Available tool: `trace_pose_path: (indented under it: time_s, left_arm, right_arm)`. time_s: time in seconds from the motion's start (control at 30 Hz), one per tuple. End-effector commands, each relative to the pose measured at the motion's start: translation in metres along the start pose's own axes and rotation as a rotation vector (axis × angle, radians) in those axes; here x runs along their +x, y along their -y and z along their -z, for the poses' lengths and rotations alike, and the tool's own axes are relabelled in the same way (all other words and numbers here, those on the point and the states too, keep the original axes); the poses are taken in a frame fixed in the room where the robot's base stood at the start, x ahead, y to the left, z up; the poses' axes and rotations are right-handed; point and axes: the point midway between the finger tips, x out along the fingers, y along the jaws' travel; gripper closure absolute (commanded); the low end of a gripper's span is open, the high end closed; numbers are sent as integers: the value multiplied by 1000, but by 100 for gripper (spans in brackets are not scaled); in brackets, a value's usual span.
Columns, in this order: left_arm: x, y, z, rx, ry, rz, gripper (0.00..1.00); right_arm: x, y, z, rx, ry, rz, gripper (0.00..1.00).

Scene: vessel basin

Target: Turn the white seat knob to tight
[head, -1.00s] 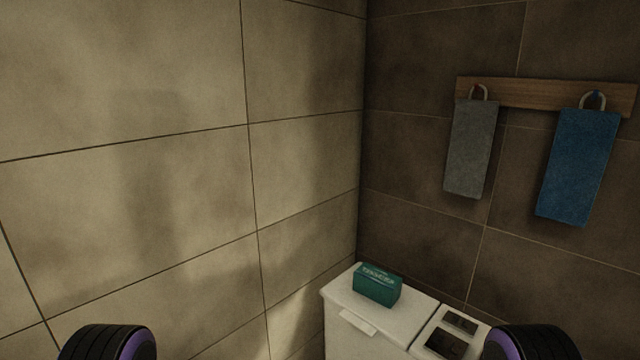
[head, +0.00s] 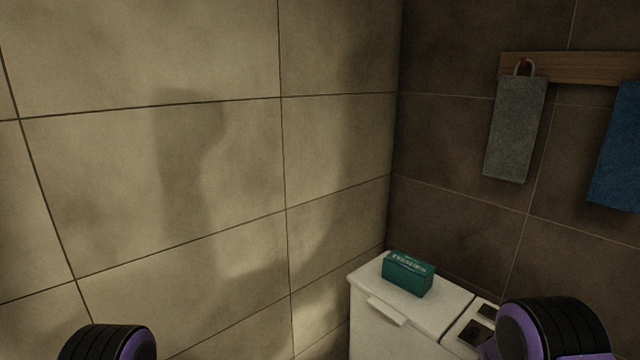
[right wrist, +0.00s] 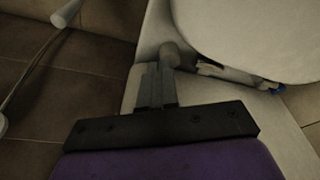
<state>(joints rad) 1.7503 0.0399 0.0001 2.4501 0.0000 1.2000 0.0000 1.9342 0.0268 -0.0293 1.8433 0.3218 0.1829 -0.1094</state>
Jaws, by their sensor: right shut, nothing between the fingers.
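In the right wrist view my right gripper (right wrist: 158,83) is shut and empty, its narrow fingers pointing away from the camera. A large white rounded seat or lid (right wrist: 250,35) is at upper right, above a pale body (right wrist: 215,92). The head view shows neither seat nor knob. My left gripper is out of view.
A white cabinet (head: 375,318) stands in the corner with a green tissue box (head: 408,274) on top. Tiled walls rise behind. A grey towel (head: 515,130) and a blue towel (head: 617,150) hang from a wooden rail (head: 580,68).

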Motion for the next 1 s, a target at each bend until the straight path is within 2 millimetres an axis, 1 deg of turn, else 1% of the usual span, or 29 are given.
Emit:
trace_pose_path:
  time_s: [0.03, 0.07, 0.2, 0.27, 0.7, 1.0]
  left_arm:
    - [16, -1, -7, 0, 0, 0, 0]
    - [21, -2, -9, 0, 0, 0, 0]
    - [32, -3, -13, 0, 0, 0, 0]
    - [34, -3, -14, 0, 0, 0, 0]
    - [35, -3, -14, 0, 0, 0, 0]
    - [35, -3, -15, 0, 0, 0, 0]
  right_arm:
    - [17, 0, -5, 1, 1, 0, 100]
    - [22, 0, -6, 1, 0, 0, 100]
    - [39, 0, -10, 1, 0, 0, 100]
    - [43, 0, -11, 0, -1, 0, 100]
    - [46, -1, -15, -1, 8, -2, 100]
    - [48, 0, -14, -2, 10, -2, 100]
